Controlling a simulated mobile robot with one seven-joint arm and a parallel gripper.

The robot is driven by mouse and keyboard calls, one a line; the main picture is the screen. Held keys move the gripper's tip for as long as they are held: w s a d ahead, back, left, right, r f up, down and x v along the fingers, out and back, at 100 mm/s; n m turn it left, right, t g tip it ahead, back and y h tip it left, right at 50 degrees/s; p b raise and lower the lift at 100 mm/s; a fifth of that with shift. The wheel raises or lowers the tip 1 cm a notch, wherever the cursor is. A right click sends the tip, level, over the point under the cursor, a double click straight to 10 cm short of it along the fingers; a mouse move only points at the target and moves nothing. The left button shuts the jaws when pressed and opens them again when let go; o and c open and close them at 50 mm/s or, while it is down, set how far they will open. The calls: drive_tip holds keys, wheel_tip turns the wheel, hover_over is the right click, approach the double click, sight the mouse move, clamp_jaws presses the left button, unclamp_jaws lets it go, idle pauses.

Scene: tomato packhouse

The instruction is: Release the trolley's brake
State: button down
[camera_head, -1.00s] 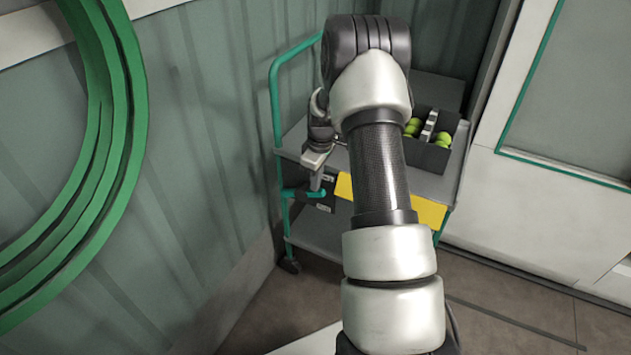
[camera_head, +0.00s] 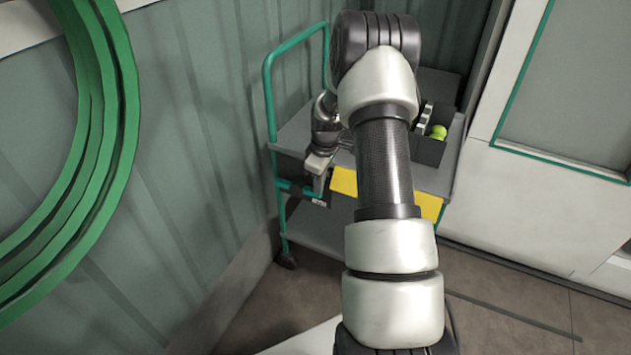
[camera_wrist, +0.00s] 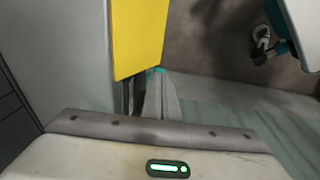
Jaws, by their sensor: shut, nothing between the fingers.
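The trolley (camera_head: 269,95) has a teal tube frame and grey shelves, and stands against the ribbed wall. A teal bar (camera_head: 293,188), which looks like the brake lever, runs across below the top shelf at the trolley's left front, by a dark box. My gripper (camera_head: 319,186) is shut and empty, pointing down at the right end of this bar. In the wrist view, my closed fingers (camera_wrist: 155,98) have a bit of teal (camera_wrist: 157,71) at their tips. I cannot tell whether they touch it. My arm hides the trolley's middle.
A yellow panel (camera_head: 343,181) hangs on the trolley's front, close beside my fingers; it also shows in the wrist view (camera_wrist: 138,35). A dark crate (camera_head: 428,151) with green fruit stands on top. Green hose coils (camera_head: 100,110) hang on the left wall. The floor in front is clear.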

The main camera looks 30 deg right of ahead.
drive_tip(key=shift+s+d+f, duration=0.15)
drive_tip(key=shift+s+f, duration=0.05)
drive_tip(key=shift+f, duration=0.25)
drive_tip(key=shift+s+d+f, duration=0.1)
drive_tip(key=shift+s+f, duration=0.1)
drive_tip(key=shift+f, duration=0.25)
drive_tip(key=s+d+r+p, duration=0.3)
drive_tip(key=s+r, duration=0.3)
drive_tip(key=r, duration=0.5)
drive_tip(key=shift+s+r+p, duration=0.2)
drive_tip(key=shift+r+p, duration=0.05)
drive_tip(key=shift+p, duration=0.3)
drive_tip(key=shift+d, duration=0.1)
